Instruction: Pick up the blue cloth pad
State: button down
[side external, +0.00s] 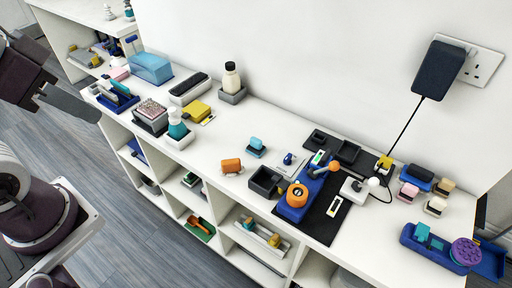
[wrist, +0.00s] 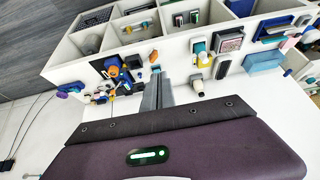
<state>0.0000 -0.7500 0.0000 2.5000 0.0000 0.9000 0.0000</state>
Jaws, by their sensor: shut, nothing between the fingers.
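Several blue things could be the blue cloth pad, and I cannot tell which is. A dark blue, cushion-like pad (side external: 420,172) lies in a black tray at the right end of the white counter in the side view. I cannot pick out either clearly in the wrist view. My gripper (side external: 98,117) is at the upper left of the side view, away from both. In the wrist view its fingers (wrist: 157,80) are together and empty.
The white counter (side external: 205,150) holds many small items. An orange block (side external: 231,165) and a black open box (side external: 265,181) stand near its front edge. A dark mat (side external: 325,205) carries a blue device. A black adapter (side external: 437,70) hangs from the wall socket with a cord.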

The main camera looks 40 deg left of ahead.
jog(key=c, duration=2.2)
grip_release()
jog(key=c, duration=1.2)
grip_release()
jog(key=shift+c, duration=0.2)
